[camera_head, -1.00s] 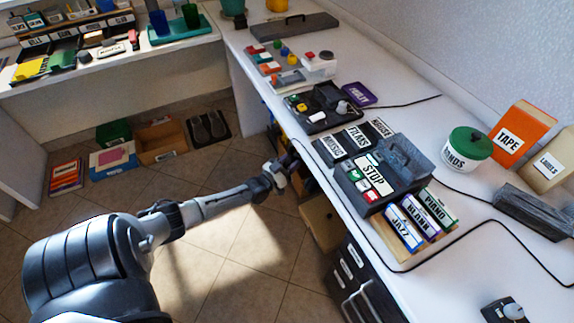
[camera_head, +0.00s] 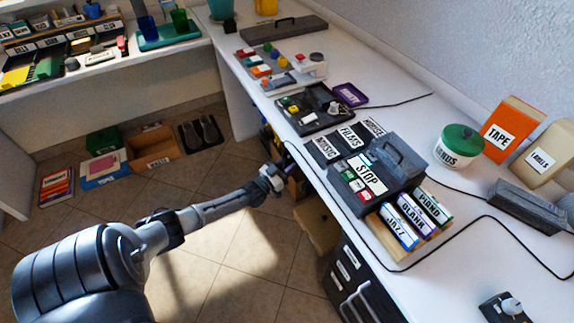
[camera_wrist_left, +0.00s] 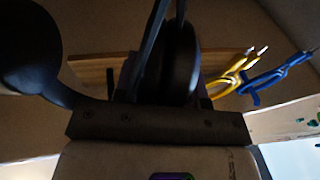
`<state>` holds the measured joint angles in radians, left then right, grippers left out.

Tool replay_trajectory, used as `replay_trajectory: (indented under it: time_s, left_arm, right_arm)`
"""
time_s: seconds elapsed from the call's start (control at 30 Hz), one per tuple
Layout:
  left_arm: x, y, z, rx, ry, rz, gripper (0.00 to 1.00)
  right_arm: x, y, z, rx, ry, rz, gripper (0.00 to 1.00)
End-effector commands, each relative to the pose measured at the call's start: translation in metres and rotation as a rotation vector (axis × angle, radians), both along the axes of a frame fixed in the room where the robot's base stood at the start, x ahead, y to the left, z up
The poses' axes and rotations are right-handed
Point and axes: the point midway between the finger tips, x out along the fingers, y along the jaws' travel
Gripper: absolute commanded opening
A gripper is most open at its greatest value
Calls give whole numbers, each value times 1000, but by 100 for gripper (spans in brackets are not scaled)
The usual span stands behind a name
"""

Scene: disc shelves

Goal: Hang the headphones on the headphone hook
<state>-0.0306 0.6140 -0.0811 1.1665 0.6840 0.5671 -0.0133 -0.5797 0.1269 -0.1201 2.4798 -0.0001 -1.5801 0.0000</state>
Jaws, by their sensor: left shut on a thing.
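The black headphones fill much of the left wrist view. One round ear cup (camera_wrist_left: 30,48) is at the upper left and another ear cup (camera_wrist_left: 180,62) is near the middle. My left gripper (camera_head: 275,178) is at the desk's front edge, below the desktop. It is shut on the headphones, though its fingertips are dark and hard to make out. A wooden bar (camera_wrist_left: 92,70) lies behind the headphones in the wrist view. I cannot tell whether it belongs to the headphone hook. The headphones are mostly hidden in the head view. My right gripper is not in view.
A black cable (camera_head: 340,222) runs along the desk's front edge. A dark drawer unit (camera_head: 352,280) and a cardboard box (camera_head: 316,226) stand below the desk. Floor is open left of the desk.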

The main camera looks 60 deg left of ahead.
Motion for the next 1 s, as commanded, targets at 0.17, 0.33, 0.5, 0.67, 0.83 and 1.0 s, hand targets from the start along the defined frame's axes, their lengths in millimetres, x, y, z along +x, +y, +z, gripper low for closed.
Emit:
replay_trajectory:
  time_s: [0.17,0.33,0.5,0.67,0.83,1.0]
  left_arm:
    - [0,0,1,0,-1,0,41]
    - [0,0,0,0,-1,0,57]
    - [0,0,0,0,0,0,67]
    - [-1,0,-1,1,2,0,67]
    - [-12,-2,0,0,2,0,67]
    - [-42,-8,-4,-1,5,0,67]
  right_arm:
    - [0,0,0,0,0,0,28]
    - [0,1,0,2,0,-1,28]
    - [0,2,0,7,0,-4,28]
    - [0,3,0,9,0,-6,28]
    - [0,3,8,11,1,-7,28]
    - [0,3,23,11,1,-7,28]
